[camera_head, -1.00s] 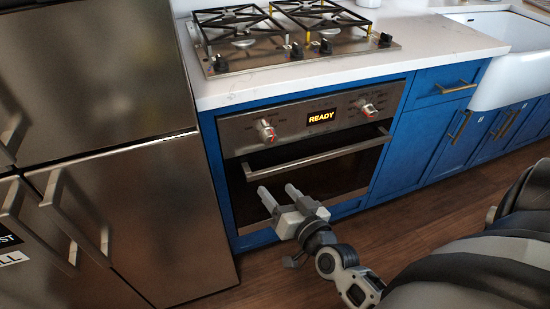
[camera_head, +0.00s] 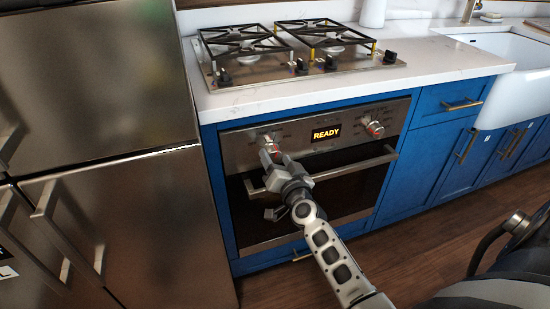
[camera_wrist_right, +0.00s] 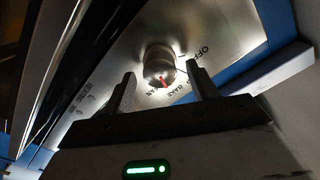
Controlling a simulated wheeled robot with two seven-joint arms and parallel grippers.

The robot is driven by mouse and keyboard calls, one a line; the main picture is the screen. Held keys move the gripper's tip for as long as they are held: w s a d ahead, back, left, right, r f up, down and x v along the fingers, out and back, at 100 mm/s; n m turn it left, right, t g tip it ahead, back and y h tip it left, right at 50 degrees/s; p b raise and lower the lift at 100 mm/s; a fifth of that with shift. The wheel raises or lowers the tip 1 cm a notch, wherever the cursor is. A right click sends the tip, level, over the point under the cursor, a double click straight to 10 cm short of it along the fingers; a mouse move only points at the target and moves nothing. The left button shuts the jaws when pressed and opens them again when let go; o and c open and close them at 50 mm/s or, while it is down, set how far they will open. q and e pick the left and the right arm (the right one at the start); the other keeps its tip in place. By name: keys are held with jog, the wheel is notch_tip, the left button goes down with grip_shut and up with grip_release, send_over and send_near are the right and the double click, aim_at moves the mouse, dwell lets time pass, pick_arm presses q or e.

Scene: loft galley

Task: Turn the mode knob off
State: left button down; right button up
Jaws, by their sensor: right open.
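The mode knob (camera_head: 266,139) is the left round metal knob on the oven panel. In the right wrist view the knob (camera_wrist_right: 159,62) has a red mark pointing at or near the FAN label, beside BAKE and away from OFF. My right gripper (camera_head: 270,158) is open in front of it. In the wrist view the two fingers stand on either side of the knob, apart from it as far as I can see. In the head view the gripper partly hides the knob. My left gripper is not in view.
The oven handle (camera_head: 334,167) runs below the knobs, close under my right gripper. A second knob (camera_head: 374,128) sits right of the READY display (camera_head: 326,132). The gas hob (camera_head: 300,62) is above on the white counter. A steel fridge (camera_head: 130,210) stands left.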

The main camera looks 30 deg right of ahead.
jog(key=shift+x, duration=0.8)
jog(key=c, duration=1)
